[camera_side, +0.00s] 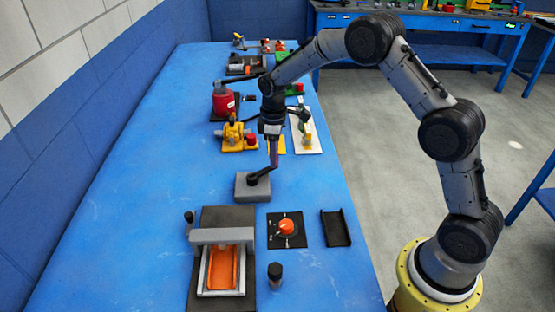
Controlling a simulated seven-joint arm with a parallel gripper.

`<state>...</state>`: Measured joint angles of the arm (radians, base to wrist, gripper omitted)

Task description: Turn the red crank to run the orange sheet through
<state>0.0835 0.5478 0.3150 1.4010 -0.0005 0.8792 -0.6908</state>
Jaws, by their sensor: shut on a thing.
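My gripper (272,136) points down over the blue table and is shut on the top of a thin, dark reddish upright handle (274,154). The handle's foot meets a short black arm (260,174) on a grey block (245,190); I take this for the crank. The fingertips are small and partly blurred with the handle. An orange sheet (222,268) lies in a light grey frame (203,274) at the front, partly under a grey crossbar (222,235). The crossbar stands on a black base, apart from the grey block.
A black plate with an orange knob (287,227), a black tray (336,228) and a dark cylinder (275,274) lie right of the frame. The left table side is clear.

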